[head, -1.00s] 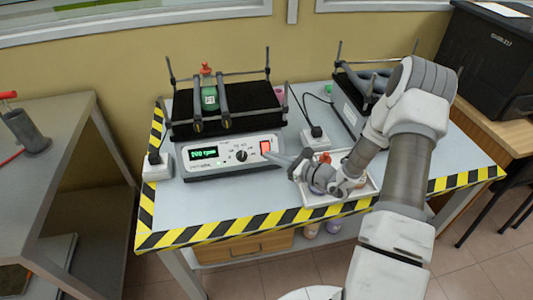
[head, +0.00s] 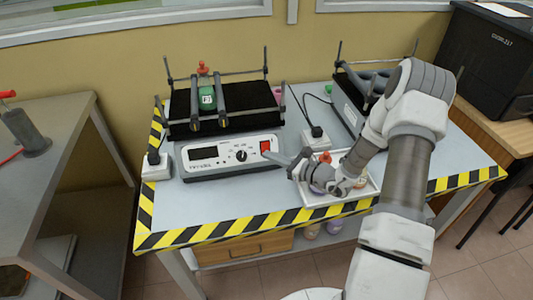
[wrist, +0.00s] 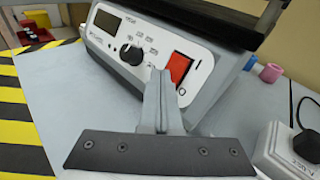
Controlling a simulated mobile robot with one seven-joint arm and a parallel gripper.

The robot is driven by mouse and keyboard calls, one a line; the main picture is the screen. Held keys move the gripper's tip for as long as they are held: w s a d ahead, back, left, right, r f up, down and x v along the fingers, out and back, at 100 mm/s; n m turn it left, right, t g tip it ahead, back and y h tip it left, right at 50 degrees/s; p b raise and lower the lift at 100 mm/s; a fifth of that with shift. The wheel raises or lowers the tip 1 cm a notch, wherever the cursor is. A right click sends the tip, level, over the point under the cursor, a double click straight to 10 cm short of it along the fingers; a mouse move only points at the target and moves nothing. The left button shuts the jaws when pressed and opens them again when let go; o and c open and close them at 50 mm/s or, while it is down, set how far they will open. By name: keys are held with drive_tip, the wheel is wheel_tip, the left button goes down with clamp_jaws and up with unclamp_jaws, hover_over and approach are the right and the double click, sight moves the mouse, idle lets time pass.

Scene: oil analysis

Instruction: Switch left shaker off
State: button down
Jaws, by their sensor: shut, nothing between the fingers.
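The left shaker (head: 232,155) stands at the left of the table, with a black platform (head: 240,108) holding a green-labelled bottle (head: 207,98) under clamp bars. Its display (head: 203,153) is dark; it also shows dark in the wrist view (wrist: 109,20). The red rocker switch (head: 265,147) is at the right of the front panel; in the wrist view the switch (wrist: 179,68) sits beside the I and O marks. My gripper (head: 268,155) is shut and empty, its tips at the lower part of the switch. In the wrist view my gripper (wrist: 159,75) partly covers the panel; contact is hard to tell.
A second shaker (head: 350,100) stands at the right, partly behind my arm. A white tray (head: 318,200) with small items lies under my wrist. A power adapter (head: 316,140) sits between the shakers. A black printer (head: 490,60) is at far right.

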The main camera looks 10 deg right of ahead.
drive_tip(key=shift+r, duration=0.1)
idle(0.3)
drive_tip(key=shift+s+r+p, duration=0.35)
drive_tip(key=shift+s, duration=0.25)
drive_tip(key=s+r+p, duration=0.1)
drive_tip(key=s, duration=0.1)
drive_tip(key=s+r+p, duration=0.1)
drive_tip(key=s, duration=0.1)
drive_tip(key=shift+r, duration=0.4)
